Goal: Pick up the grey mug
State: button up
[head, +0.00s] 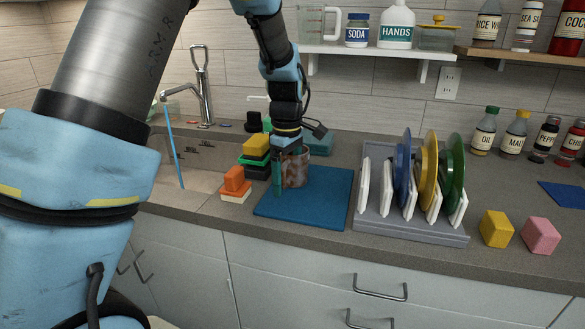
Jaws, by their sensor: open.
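A mug (297,171) with a mottled grey-brown surface stands upright at the back left of the blue mat (325,203). My gripper (284,172) points down at it from above. One green finger shows in front of the mug's left side, near the mat. The other finger is hidden, so I cannot tell if it is inside or behind the mug. The jaws are open, and the mug still rests on the mat. I cannot make out its handle.
Stacked coloured blocks (255,150) and an orange block (234,179) sit just left of the mat, beside the sink (190,160). A grey dish rack (405,230) with upright plates stands right. Yellow (497,229) and pink (540,236) blocks lie further right. A shelf (375,50) hangs above.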

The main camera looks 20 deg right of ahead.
grip_shut()
dwell(0.8)
